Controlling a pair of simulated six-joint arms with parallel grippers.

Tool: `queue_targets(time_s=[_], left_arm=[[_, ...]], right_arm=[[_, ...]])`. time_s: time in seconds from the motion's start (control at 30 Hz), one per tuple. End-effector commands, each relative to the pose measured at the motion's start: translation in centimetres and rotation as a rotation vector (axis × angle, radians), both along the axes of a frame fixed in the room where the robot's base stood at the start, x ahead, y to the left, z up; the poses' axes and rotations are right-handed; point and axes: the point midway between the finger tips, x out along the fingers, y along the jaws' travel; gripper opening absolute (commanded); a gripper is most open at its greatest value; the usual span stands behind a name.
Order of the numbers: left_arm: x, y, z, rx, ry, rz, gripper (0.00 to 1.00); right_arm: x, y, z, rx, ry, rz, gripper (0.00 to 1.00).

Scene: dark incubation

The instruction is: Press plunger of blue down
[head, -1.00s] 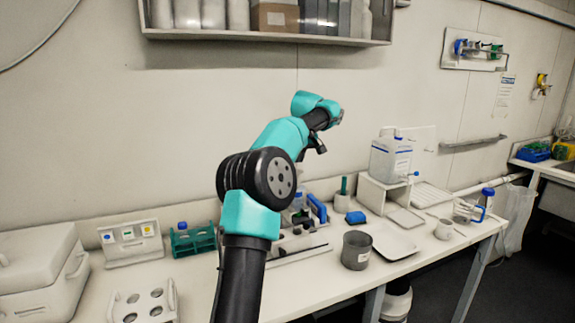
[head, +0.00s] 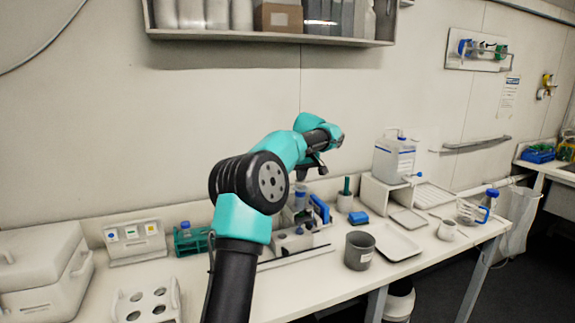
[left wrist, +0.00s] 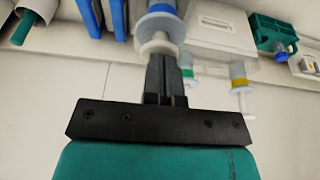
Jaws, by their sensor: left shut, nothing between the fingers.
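The blue-collared syringe (left wrist: 160,9) stands in line with my fingertips in the left wrist view; its white plunger top (left wrist: 157,42) shows at the finger ends. In the head view this clear syringe (head: 300,192) stands upright below the gripper. My left gripper (head: 307,175) is shut and empty, pointing down just over the syringe; its closed fingers also show in the left wrist view (left wrist: 163,63). I cannot tell whether they touch the plunger. Similar pieces with a green collar (left wrist: 189,72) and a yellow collar (left wrist: 239,74) are beside it. My right gripper is out of view.
A blue rack (head: 319,209) stands close right of the syringe. A grey beaker (head: 359,251), white tray (head: 397,243) and carboy (head: 394,157) are further right. A green tube rack (head: 190,243) stands left. Shelves hang above.

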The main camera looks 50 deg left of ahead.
Motion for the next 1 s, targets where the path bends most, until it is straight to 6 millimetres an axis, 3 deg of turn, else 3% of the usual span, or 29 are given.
queue_targets(time_s=[0.1, 0.57, 0.83, 1.0], left_arm=[[0.7, -0.8, -0.6, 0.000, 0.000, -0.013, 0.00], [0.5, -0.5, 0.1, 0.000, -0.002, -0.008, 0.00], [-0.6, 0.6, 3.8, 0.002, -0.006, 0.010, 0.00], [-0.8, -0.5, 7.0, 0.002, -0.004, 0.006, 0.00]], right_arm=[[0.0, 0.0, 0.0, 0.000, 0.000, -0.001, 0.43], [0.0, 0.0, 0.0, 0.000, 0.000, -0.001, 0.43], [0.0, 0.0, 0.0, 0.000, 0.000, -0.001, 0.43], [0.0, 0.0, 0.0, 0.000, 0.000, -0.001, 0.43]])
